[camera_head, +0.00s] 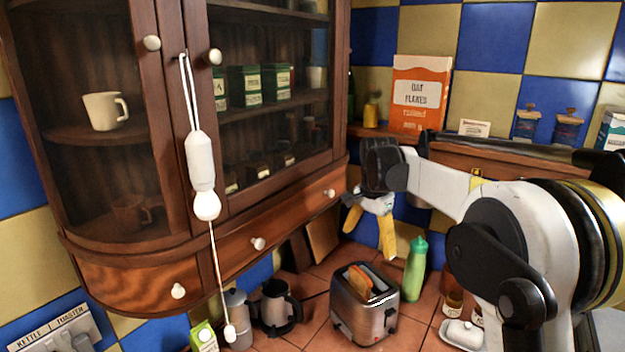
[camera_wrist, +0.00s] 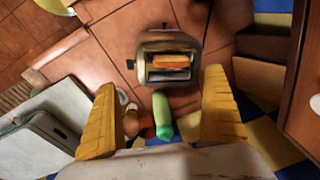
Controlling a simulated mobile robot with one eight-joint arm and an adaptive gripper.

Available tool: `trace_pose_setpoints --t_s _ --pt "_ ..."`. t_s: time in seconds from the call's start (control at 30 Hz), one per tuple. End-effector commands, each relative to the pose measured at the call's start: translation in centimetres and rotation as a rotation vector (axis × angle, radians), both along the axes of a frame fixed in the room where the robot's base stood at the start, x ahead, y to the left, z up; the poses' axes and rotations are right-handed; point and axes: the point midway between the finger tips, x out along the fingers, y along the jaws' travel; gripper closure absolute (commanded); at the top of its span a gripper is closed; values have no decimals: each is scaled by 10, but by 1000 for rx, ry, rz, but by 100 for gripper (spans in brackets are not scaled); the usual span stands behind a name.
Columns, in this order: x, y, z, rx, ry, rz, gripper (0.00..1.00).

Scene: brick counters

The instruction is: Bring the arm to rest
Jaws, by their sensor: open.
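My arm reaches in from the right in the head view, and my gripper (camera_head: 370,232) hangs down at its end, above the counter and behind the toaster. Its yellow fingers are apart and nothing is between them. In the wrist view my gripper (camera_wrist: 163,115) shows both yellow fingers wide apart. The toaster (camera_head: 362,312) with a slice of bread (camera_head: 360,283) in it stands on the tiled counter below. It also shows in the wrist view (camera_wrist: 168,42), beyond the fingertips. A green bottle (camera_head: 415,268) stands right of the toaster.
A wooden wall cabinet (camera_head: 292,222) with glass doors hangs close to the left of my gripper. A white cord pull (camera_head: 201,160) hangs before it. A wooden shelf (camera_head: 480,156) with an oat flakes box (camera_head: 419,92) is behind my arm. A butter dish (camera_head: 462,335) sits right of the toaster.

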Motion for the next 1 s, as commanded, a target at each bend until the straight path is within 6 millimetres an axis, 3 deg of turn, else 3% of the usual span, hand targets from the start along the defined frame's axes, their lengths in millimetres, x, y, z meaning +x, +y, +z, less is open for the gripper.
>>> trace_pose_setpoints --t_s 0.23,0.47,0.67,0.8,1.0 --pt "-81 -7 19 -32 -117 202 0" --pt "-164 -12 12 -85 -224 387 0" --pt "-237 -16 -18 -149 -314 545 0" --pt "-285 -18 -51 -203 -372 650 0" --pt "-333 -20 -97 -274 -436 767 0"
